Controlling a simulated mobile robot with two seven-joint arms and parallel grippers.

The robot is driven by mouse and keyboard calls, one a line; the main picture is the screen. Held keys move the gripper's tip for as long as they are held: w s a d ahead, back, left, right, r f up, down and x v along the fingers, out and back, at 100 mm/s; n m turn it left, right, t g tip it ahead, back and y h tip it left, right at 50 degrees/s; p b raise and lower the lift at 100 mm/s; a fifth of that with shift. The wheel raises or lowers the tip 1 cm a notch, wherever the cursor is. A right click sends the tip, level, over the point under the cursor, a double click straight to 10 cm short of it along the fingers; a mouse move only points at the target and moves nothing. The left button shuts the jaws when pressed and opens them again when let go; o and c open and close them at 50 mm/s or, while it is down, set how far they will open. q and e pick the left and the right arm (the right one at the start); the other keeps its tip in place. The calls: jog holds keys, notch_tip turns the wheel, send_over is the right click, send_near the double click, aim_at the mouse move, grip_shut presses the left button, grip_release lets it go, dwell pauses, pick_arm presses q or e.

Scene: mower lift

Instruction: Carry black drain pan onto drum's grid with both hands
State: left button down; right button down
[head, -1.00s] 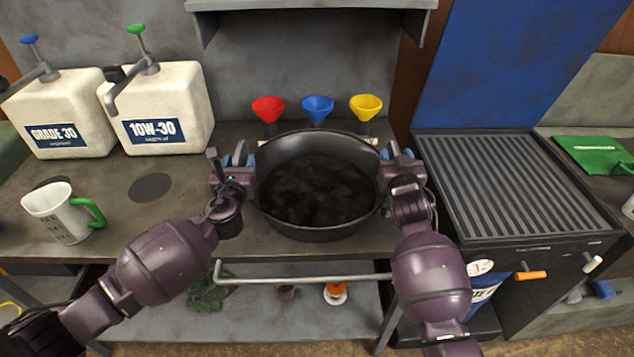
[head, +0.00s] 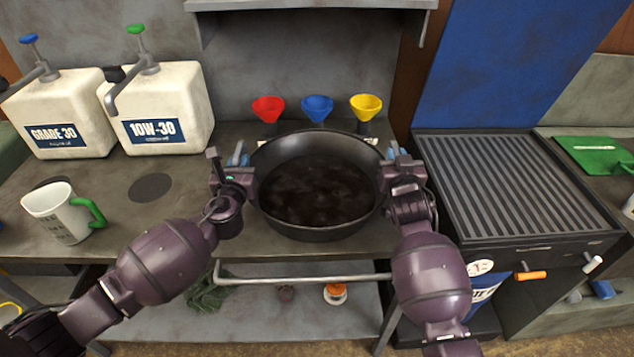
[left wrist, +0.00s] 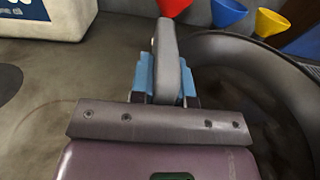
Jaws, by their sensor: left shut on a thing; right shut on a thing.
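The round black drain pan (head: 316,190) is at the middle of the bench in the head view, with dark liquid in it. My left gripper (head: 238,160) is shut on the pan's left handle. In the left wrist view the left gripper's blue pads (left wrist: 161,78) clasp the grey handle (left wrist: 166,50), beside the pan's rim (left wrist: 222,42). My right gripper (head: 391,158) is shut at the pan's right side, on its handle, which is mostly hidden. The drum's ribbed grid (head: 515,185) is to the right and is bare. I cannot tell whether the pan touches the bench.
Red (head: 268,108), blue (head: 317,108) and yellow (head: 365,107) funnels stand behind the pan. Two white oil jugs (head: 160,110) and a measuring jug (head: 62,213) with a green handle are on the left. A blue panel (head: 530,60) rises behind the grid.

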aim_at(237, 152)
pick_arm(q)
jog(key=shift+r, duration=0.15)
pick_arm(e)
jog(key=shift+r, duration=0.1)
dwell(0.7)
